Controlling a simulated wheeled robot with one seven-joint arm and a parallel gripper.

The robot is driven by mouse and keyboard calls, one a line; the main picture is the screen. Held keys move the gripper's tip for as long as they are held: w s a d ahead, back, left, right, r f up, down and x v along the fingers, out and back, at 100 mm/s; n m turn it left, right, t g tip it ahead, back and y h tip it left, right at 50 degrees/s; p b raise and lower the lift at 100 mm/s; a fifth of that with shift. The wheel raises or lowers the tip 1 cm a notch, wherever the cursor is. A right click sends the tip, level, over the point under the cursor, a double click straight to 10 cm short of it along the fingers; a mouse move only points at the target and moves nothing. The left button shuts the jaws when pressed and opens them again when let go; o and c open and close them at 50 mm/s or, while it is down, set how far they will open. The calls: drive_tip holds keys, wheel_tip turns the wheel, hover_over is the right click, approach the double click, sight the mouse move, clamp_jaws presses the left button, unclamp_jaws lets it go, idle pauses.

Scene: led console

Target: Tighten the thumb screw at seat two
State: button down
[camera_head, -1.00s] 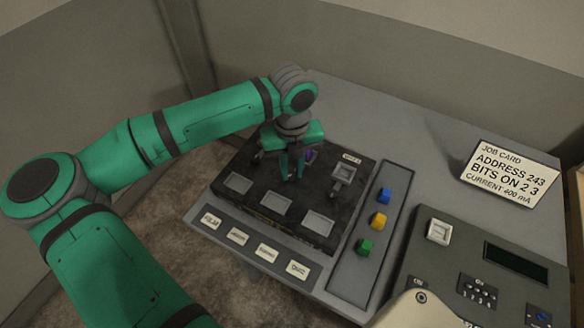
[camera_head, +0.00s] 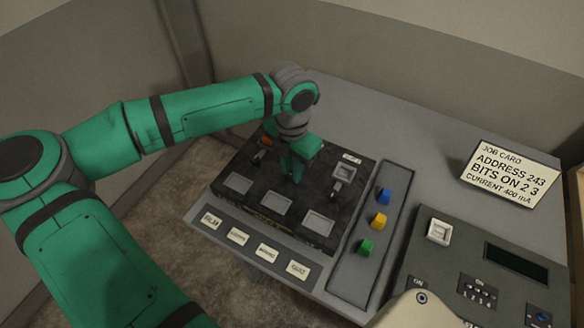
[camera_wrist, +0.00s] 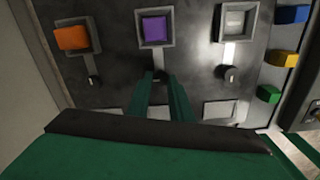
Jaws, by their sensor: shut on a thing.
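My gripper (camera_head: 292,177) points down at the dark panel in the head view. In the wrist view its two green fingers (camera_wrist: 160,78) are shut on the dark thumb screw (camera_wrist: 160,74) of the middle seat, just below that seat's purple block (camera_wrist: 155,29). The fingers hide most of this screw. The purple block sits inside its square frame and is hidden behind my gripper in the head view. An orange block (camera_wrist: 71,37) sits in the left seat, with its own thumb screw (camera_wrist: 95,79) below.
The right seat (camera_wrist: 236,22) is empty, with a thumb screw (camera_wrist: 230,74) below. Blue (camera_head: 384,195), yellow (camera_head: 379,221) and green (camera_head: 366,247) blocks lie in a side tray (camera_head: 349,265). A job card (camera_head: 509,173) and a control box (camera_head: 447,262) stand to the right.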

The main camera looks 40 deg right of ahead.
drive_tip(key=m, duration=0.4)
drive_tip(key=shift+w+r+m, duration=0.1)
drive_tip(key=shift+m, duration=0.2)
drive_tip(key=m, duration=0.4)
drive_tip(key=shift+m, duration=0.3)
drive_tip(key=m, duration=0.4)
drive_tip(key=shift+m, duration=2.5)
drive_tip(key=c, duration=1.6)
unclamp_jaws()
drive_tip(key=shift+o, duration=0.2)
